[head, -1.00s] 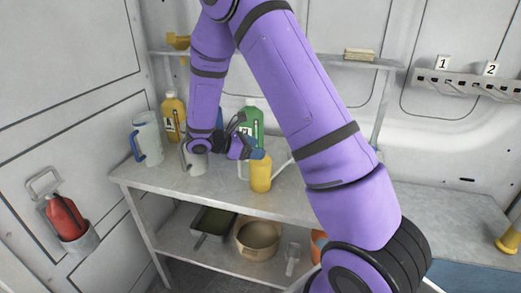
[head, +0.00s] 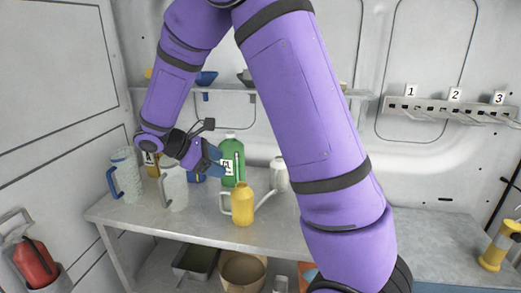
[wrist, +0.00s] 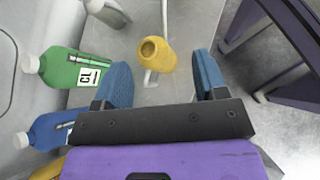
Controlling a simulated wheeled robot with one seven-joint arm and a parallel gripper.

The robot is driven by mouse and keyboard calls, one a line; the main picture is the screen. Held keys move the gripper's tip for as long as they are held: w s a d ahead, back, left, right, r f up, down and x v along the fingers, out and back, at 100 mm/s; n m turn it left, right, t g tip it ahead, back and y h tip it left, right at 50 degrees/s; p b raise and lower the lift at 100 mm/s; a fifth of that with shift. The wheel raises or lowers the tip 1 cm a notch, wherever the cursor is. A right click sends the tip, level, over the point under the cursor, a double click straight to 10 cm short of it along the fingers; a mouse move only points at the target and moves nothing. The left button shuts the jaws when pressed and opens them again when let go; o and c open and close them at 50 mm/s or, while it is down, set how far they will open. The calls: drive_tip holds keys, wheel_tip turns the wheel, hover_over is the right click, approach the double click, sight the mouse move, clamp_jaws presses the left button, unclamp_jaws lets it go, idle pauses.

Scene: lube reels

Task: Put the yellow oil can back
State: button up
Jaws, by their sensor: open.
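The yellow oil can (head: 243,205) stands upright on the upper surface of the grey workbench (head: 285,232), near its front edge, with a pale handle or spout at its left. My gripper (head: 213,159) is open and empty, above and to the left of the can in the head view. In the wrist view the can (wrist: 155,58) shows from above, beyond and between the two blue fingertips of my gripper (wrist: 160,75), and no finger touches it.
A green bottle (head: 231,160) stands behind the can. A grey jug (head: 173,187) and a blue-handled jug (head: 126,175) stand left; a pale can (head: 279,174) stands right. A numbered hook rail (head: 450,110) is on the wall. A blue bottle (wrist: 50,130) is near my gripper.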

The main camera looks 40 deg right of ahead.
drive_tip(key=s+a+r+m+t+y, duration=0.1)
drive_tip(key=s+r+m+t+y, duration=0.3)
drive_tip(key=s+r, duration=0.3)
drive_tip(key=s+a+r+m+t+y, duration=0.2)
drive_tip(key=s+r+m+t+y, duration=0.3)
drive_tip(key=s, duration=1.2)
wheel_tip(320, 180, up, 2)
drive_tip(key=m+y, duration=0.1)
drive_tip(key=m, duration=0.1)
drive_tip(key=shift+s+a+r+m, duration=0.15)
drive_tip(key=shift+a+m, duration=0.1)
drive_tip(key=shift+m, duration=0.05)
